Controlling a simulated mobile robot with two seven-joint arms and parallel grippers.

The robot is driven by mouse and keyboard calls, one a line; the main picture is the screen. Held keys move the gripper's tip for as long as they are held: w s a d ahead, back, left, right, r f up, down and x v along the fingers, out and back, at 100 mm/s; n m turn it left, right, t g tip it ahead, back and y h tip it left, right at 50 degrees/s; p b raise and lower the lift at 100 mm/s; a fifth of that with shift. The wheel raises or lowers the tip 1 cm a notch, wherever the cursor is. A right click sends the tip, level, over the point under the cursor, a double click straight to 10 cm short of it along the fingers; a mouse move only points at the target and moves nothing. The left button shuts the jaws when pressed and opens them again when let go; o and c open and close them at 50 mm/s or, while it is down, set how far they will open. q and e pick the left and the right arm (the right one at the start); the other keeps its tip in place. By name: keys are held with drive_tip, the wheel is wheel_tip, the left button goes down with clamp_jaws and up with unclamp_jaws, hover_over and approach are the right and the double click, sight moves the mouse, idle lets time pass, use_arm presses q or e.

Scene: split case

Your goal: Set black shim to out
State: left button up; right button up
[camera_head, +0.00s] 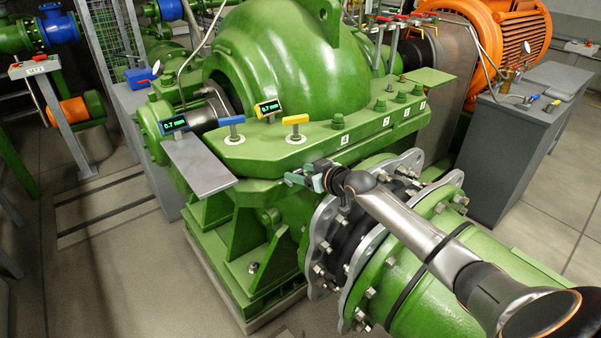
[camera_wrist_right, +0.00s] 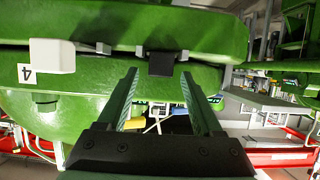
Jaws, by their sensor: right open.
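The black shim (camera_wrist_right: 161,63) shows in the right wrist view as a small dark block at the split line of the green casing flange (camera_wrist_right: 215,35). It sits just ahead of my right gripper (camera_wrist_right: 159,78), between the lines of its two green fingers. The fingers are apart with nothing between them; whether they touch the shim I cannot tell. In the head view my right gripper (camera_head: 303,178) is beside the near edge of the casing flange (camera_head: 320,142). The shim is not distinguishable there. My left gripper is not in view.
A white block (camera_wrist_right: 51,57) sits on the flange left of the shim, beside a label marked 4. Blue (camera_head: 232,125) and yellow (camera_head: 295,123) handles and two small displays stand on top. A green pipe (camera_head: 440,285) lies below my right arm. A grey bench (camera_head: 520,135) stands right.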

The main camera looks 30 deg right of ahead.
drive_tip(key=shift+w+f, duration=0.15)
drive_tip(key=shift+w, duration=0.15)
clamp_jaws()
idle(0.5)
idle(0.9)
